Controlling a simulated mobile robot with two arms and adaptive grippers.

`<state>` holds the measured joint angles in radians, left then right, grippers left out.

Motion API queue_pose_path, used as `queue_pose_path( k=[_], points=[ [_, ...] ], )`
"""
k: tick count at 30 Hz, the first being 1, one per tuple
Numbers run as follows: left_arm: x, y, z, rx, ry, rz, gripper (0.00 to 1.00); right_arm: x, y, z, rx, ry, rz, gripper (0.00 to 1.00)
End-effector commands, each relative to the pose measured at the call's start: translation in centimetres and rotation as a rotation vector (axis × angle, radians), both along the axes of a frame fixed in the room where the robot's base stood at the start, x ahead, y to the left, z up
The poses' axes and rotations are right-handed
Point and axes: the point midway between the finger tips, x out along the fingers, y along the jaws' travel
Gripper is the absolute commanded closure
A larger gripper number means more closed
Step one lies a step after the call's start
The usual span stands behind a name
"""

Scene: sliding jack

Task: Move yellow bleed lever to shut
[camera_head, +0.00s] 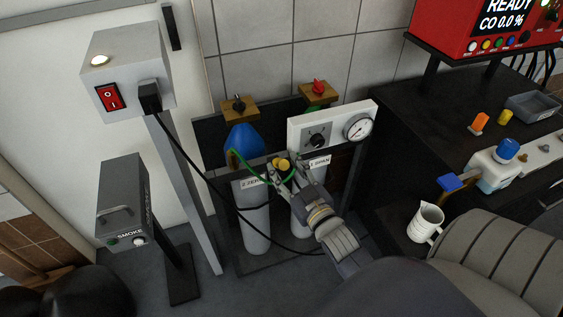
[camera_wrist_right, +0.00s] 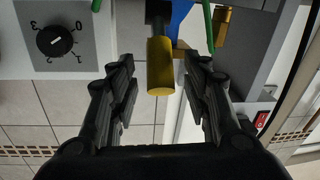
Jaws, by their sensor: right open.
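The yellow bleed lever (camera_head: 282,163) shows as a small yellow end in front of the two gas cylinders, just below the white gauge panel. In the right wrist view it is a yellow cylinder-shaped grip (camera_wrist_right: 161,66) on a dark stem. My right gripper (camera_head: 286,174) is at the lever, its fingers spread. In the wrist view the open fingers (camera_wrist_right: 160,72) stand on either side of the grip, with gaps on both sides. I cannot tell how deep the grip lies between them. The lever's pivot is hidden. My left gripper is not in view.
A white panel (camera_head: 300,133) with a dial and gauge is close above my right gripper. A green hose (camera_head: 237,156) and a black cable (camera_head: 196,170) run close by. Two grey cylinders (camera_head: 252,220) stand below. A white jug (camera_head: 424,224) stands on the black bench at right.

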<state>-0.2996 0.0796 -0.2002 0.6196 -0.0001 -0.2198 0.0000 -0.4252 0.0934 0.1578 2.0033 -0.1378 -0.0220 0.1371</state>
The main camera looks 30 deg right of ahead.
Motion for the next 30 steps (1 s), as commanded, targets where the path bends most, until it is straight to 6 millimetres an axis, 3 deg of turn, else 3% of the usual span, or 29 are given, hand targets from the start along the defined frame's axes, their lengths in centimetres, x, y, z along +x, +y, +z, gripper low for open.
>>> queue_pose_path(
  k=[6, 17, 23, 30],
  points=[
    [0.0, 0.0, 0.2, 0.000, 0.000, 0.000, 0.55, 2.0, -0.2, 0.0, 0.000, 0.001, 0.000, 0.55],
    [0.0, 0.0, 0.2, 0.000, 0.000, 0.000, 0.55, 2.4, -0.3, 0.0, 0.000, 0.001, 0.000, 0.55],
    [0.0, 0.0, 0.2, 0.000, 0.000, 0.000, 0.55, 2.4, -0.3, 0.0, 0.000, 0.001, 0.000, 0.99],
    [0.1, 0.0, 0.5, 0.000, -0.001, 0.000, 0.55, 2.6, -0.3, 0.1, 0.000, 0.004, -0.001, 1.00]
  ],
)
